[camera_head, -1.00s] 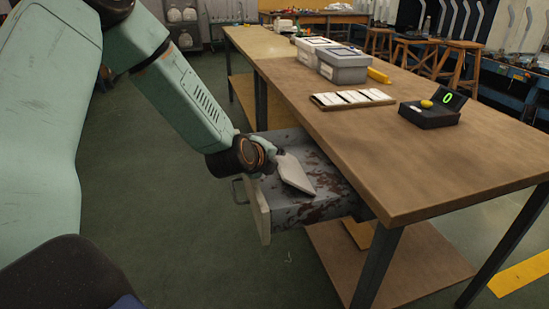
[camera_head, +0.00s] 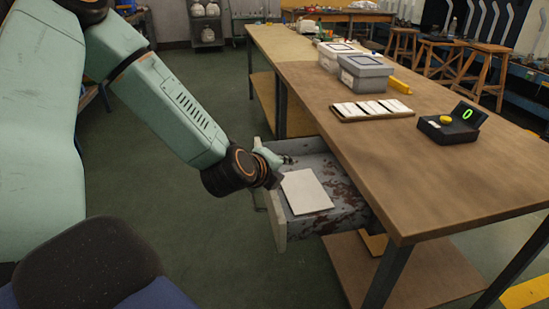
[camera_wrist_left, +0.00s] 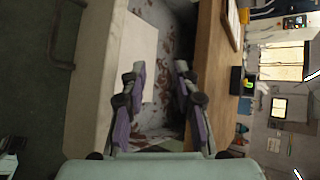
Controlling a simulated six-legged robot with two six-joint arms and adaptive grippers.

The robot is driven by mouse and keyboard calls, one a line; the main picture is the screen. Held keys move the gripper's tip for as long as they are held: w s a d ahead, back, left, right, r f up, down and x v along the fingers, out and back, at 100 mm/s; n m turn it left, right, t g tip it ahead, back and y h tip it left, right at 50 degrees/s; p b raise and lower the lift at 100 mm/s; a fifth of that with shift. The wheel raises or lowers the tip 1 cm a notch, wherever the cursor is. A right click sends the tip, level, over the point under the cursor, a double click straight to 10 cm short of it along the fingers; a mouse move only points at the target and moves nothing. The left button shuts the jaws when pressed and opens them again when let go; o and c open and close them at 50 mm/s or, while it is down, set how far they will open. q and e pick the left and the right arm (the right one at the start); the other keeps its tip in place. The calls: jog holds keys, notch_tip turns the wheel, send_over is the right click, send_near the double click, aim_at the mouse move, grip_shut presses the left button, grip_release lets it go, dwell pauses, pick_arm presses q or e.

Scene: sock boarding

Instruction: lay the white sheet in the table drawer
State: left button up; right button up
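The white sheet (camera_head: 307,192) lies flat on the rust-stained floor of the open grey table drawer (camera_head: 346,194), near its front panel. It also shows in the left wrist view (camera_wrist_left: 139,48), beyond the fingers. My left gripper (camera_head: 284,160) is at the far side of the drawer, apart from the sheet. In the left wrist view its two purple fingers (camera_wrist_left: 158,72) stand apart with nothing between them. My right gripper is in neither view.
The wooden table (camera_head: 440,165) overhangs the drawer on the right. On it are a tray of white pieces (camera_head: 372,110), a black device with a green digit (camera_head: 452,124) and grey boxes (camera_head: 365,72).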

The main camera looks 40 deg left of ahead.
pick_arm(q)
jog(key=p+v, duration=0.2)
jog(key=v, duration=0.1)
jog(key=shift+r, duration=0.15)
jog(key=shift+s+r+p, duration=0.15)
jog(key=shift+s+p, duration=0.2)
jog(key=shift+s, duration=0.05)
jog(key=shift+d, duration=0.1)
